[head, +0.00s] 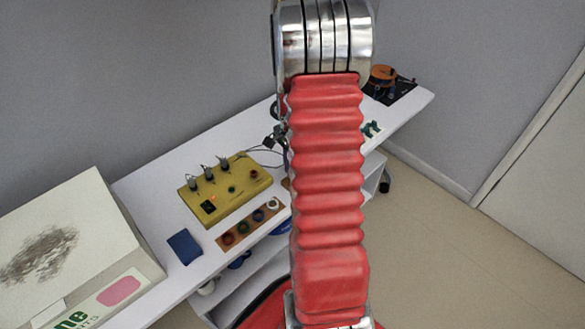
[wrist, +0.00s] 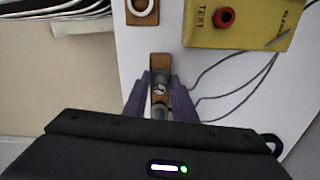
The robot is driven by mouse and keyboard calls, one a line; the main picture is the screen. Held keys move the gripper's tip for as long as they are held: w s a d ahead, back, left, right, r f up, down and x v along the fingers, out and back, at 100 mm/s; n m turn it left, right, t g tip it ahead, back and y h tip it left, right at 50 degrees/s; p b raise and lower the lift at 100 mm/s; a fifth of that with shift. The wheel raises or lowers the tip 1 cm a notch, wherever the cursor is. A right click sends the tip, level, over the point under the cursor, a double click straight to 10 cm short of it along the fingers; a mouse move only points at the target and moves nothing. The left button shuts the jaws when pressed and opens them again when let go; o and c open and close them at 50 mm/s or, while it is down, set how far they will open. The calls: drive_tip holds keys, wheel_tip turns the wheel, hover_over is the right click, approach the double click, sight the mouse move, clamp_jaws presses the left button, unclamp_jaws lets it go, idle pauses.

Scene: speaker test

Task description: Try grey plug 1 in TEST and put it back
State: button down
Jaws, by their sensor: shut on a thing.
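The yellow box (head: 228,203) stands on the white table, with several grey plugs upright along its back edge. Its red socket (head: 254,174) is at the right end; the wrist view shows the red TEST socket (wrist: 224,17) empty. My gripper (wrist: 160,82) is shut on a grey plug (wrist: 159,88) with a white mark on it; I cannot read a number. The plug is over a small brown wooden block (wrist: 160,61), left of and below TEST in the wrist view. Whether it sits in the block or just above is unclear. My arm hides most of the gripper in the head view.
A wooden strip (head: 233,240) with coloured rings lies before the box. A blue block (head: 185,247) and a large white carton (head: 75,235) are left. An orange reel (head: 383,75) stands at the far right. Grey cables (wrist: 230,92) loop beside my gripper.

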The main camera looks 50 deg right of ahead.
drive_tip(key=c, duration=1.4)
unclamp_jaws()
drive_tip(key=shift+r, duration=3.7)
